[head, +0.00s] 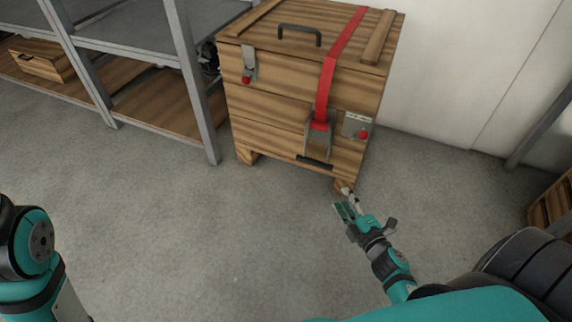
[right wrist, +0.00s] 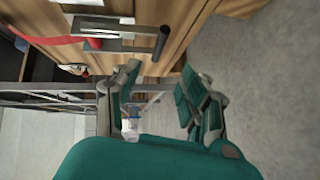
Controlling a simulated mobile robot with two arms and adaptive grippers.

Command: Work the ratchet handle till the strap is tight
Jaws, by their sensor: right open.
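A red strap (head: 345,45) runs over the lid of a wooden crate (head: 270,105) and down its front into a grey metal ratchet (head: 318,135). The ratchet handle ends in a black grip bar (head: 314,162) low on the crate front. In the right wrist view the strap (right wrist: 60,40), the ratchet (right wrist: 100,27) and the black grip (right wrist: 161,43) show near the top. My right gripper (head: 346,204) is open and empty, below and to the right of the grip. In the right wrist view its spread fingers (right wrist: 160,88) are apart from the grip. My left gripper is out of view.
Metal shelving (head: 185,75) stands left of the crate, with a small wooden box (head: 42,62) on a lower shelf. A latch with a red knob (head: 246,80) and a plate with another (head: 363,134) are on the crate front. The floor before it is clear.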

